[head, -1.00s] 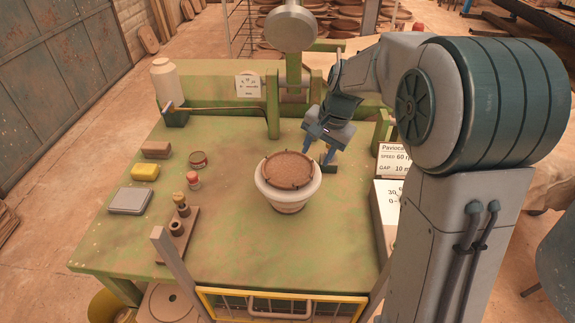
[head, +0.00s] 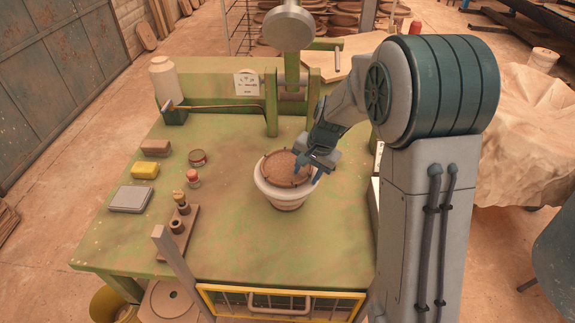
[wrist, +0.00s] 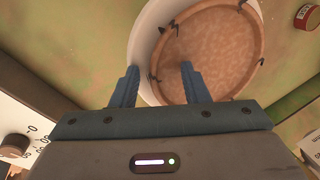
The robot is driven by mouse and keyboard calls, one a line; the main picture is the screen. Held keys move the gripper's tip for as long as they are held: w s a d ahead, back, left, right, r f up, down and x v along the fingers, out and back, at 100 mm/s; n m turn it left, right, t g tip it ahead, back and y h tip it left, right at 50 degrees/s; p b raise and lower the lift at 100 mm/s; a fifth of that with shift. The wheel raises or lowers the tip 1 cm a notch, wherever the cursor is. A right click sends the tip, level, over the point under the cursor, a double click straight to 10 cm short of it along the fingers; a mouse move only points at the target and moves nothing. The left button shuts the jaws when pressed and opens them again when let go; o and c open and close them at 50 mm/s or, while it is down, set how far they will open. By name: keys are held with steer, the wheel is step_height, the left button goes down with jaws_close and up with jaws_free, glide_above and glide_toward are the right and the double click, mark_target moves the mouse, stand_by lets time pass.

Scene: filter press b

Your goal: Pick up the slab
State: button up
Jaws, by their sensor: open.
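The likely slab is a round, speckled brown disc (head: 284,168) with a raised rim and small dark clips. It sits in the mouth of a white pot (head: 286,198) on the green bench. My gripper (head: 309,173) is open and empty above the pot's right side, partly covering the disc in the head view. In the wrist view, the disc (wrist: 215,45) lies beyond my gripper (wrist: 158,70). One finger overlaps the disc and the other lies outside its rim, near the pot's pale edge. I cannot tell whether either finger touches.
The green bench (head: 230,245) is clear in front of the pot. A red tin (head: 198,158), a small red-topped jar (head: 193,178), a yellow block (head: 145,169) and a grey pad (head: 130,199) lie left. A press column (head: 291,70) stands behind; a yellow-framed rack (head: 280,303) is in front.

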steer(key=shift+s+f, duration=0.1)
steer(key=shift+f, duration=0.05)
jaws_close()
